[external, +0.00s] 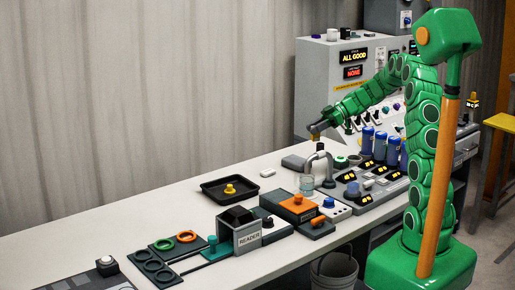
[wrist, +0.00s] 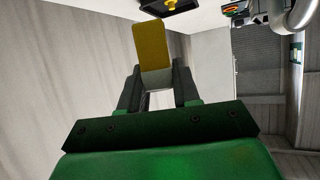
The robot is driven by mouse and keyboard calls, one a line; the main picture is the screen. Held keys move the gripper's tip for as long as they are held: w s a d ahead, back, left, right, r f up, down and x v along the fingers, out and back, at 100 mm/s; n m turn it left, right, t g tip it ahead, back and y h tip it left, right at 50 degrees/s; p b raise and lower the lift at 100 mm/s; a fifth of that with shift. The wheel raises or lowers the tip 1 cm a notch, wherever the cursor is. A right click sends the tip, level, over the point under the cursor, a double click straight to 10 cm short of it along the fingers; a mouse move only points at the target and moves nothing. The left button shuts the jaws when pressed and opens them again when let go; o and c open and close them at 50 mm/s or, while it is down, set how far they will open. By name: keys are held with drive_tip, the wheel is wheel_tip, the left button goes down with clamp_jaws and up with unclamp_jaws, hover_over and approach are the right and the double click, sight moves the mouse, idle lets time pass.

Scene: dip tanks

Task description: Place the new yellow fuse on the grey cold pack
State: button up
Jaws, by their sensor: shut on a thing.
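My gripper (external: 317,131) hangs in the air above the bench in the external view. In the wrist view its two dark fingers (wrist: 157,84) are shut on a yellow block with a pale grey lower end, the yellow fuse (wrist: 151,45). The fuse sticks out beyond the fingertips; in the external view it is very small. A flat grey slab (external: 293,161), which looks like the cold pack, lies on the bench below and to the left of my gripper. Nothing shows on top of it. The slab cannot be made out in the wrist view.
A black tray (external: 208,194) holding a yellow knob-like piece (external: 230,188) lies left of the slab. A curved grey pipe (external: 322,157), a glass beaker (external: 306,184) and blue cylinders (external: 380,146) stand near the gripper. The bench's left rear is mostly clear.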

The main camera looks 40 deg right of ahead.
drive_tip(key=shift+w+d+f, duration=0.25)
drive_tip(key=shift+w+f, duration=1.25)
drive_tip(key=shift+w, duration=0.45)
drive_tip(key=shift+w+d+f, duration=0.25)
drive_tip(key=shift+w+f, duration=1.2)
drive_tip(key=shift+w, duration=0.45)
drive_tip(key=shift+w+d+f, duration=0.25)
drive_tip(key=shift+w+f, duration=1.25)
drive_tip(key=shift+w, duration=0.45)
drive_tip(key=shift+f, duration=1.5)
drive_tip(key=shift+f, duration=0.15)
drive_tip(key=o, duration=1.1)
drive_tip(key=shift+c, duration=0.2)
